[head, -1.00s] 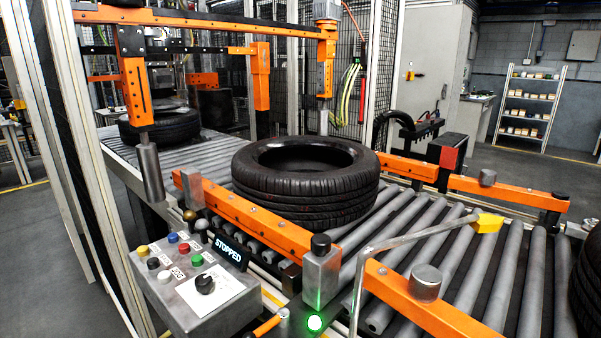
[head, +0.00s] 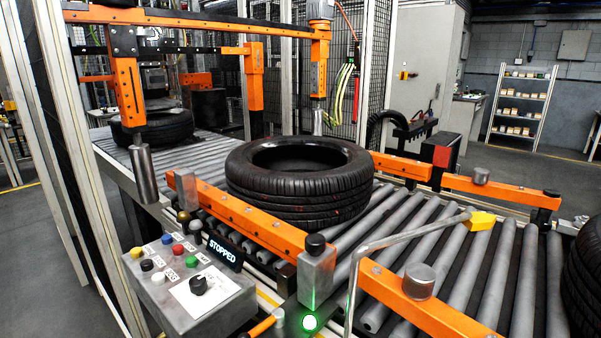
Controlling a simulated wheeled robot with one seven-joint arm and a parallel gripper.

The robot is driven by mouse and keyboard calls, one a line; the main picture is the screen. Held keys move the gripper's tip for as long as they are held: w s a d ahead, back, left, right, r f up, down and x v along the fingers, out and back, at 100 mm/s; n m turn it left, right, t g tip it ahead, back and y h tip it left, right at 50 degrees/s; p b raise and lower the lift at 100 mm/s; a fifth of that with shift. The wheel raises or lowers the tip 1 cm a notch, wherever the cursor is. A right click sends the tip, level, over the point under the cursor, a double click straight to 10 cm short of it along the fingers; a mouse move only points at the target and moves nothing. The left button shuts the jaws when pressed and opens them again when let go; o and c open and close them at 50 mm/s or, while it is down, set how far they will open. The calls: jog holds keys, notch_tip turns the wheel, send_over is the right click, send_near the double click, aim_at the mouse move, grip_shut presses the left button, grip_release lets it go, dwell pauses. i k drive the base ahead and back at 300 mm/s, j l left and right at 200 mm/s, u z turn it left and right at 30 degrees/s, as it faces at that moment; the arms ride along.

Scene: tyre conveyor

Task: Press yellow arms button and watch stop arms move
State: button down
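The yellow button (head: 136,252) is at the left corner of the grey control box (head: 176,312), beside blue, red, green, black and white buttons and a black knob. A small display (head: 224,251) on the box reads "STOPPED". Orange arms lie along both sides of the roller conveyor: a near arm (head: 240,217), a nearer one at the front (head: 425,314), and far ones (head: 402,167) (head: 498,189). A black tyre (head: 298,182) lies flat on the rollers between them. My gripper is not in view, and nothing touches the yellow button.
A green lamp (head: 309,322) is lit at the front. A bent metal rod with a yellow tip (head: 481,221) reaches over the rollers. Another tyre (head: 158,126) lies farther back, and one (head: 585,275) shows at the right edge. Open floor (head: 45,245) lies left of the box.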

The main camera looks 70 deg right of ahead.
aim_at(136, 253)
jog(key=i+l, duration=0.1)
jog(key=i, duration=0.5)
jog(key=i+l, duration=0.1)
jog(key=i, duration=0.55)
jog(key=z, duration=1.55)
